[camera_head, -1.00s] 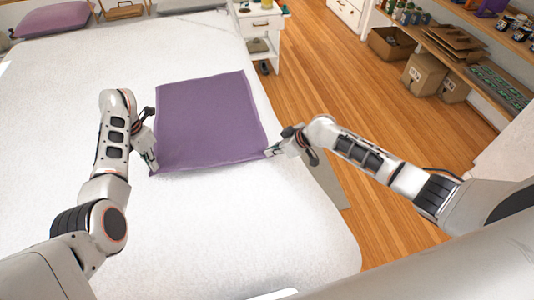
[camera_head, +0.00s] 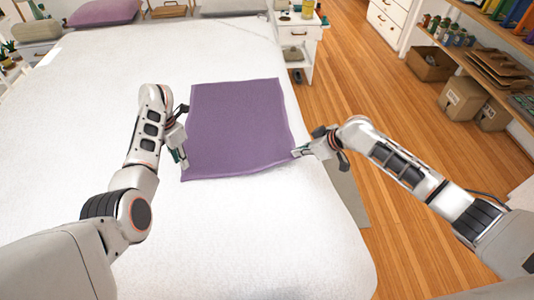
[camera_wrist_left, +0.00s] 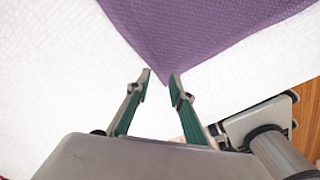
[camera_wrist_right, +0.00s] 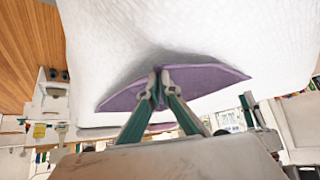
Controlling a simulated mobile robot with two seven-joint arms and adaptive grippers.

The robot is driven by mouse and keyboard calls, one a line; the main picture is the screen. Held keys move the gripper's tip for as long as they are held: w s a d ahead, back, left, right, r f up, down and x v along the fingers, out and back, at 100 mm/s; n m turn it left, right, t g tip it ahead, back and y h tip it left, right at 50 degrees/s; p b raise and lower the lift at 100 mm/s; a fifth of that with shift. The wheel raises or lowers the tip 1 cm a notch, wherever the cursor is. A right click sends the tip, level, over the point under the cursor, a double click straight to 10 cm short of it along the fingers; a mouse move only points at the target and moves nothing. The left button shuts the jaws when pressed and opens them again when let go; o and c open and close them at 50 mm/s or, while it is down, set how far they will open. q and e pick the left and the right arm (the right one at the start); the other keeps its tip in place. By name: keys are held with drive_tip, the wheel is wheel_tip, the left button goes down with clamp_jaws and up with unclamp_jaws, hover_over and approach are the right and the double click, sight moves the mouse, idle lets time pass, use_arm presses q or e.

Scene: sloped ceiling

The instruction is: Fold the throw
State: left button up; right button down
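The purple throw (camera_head: 237,128) lies spread flat as a rough square on the white bed, its near edge slightly wavy. My left gripper (camera_head: 182,160) is at its near left corner. In the left wrist view my left gripper (camera_wrist_left: 161,77) is open, its two fingertips apart at the tip of the throw's corner (camera_wrist_left: 185,35). My right gripper (camera_head: 296,153) is at the near right corner. In the right wrist view my right gripper (camera_wrist_right: 159,76) is shut with the throw's edge (camera_wrist_right: 195,78) pinched between its fingertips.
The white bed (camera_head: 90,105) has free room around the throw, most on the left and near side. A pink-purple pillow (camera_head: 104,12) lies at the far end. A white nightstand (camera_head: 299,42) stands beyond, and shelves with cardboard boxes (camera_head: 462,98) stand at the right past the wooden floor.

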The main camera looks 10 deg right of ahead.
use_arm(q)
drive_tip(key=shift+o, duration=0.4)
drive_tip(key=o, duration=0.5)
drive_tip(key=o, duration=0.7)
use_arm(e)
drive_tip(key=shift+r+p, duration=0.9)
drive_tip(key=shift+p, duration=0.15)
drive_tip(key=shift+f, duration=0.15)
use_arm(q)
wheel_tip(320, 180, up, 6)
drive_tip(key=shift+f, duration=0.25)
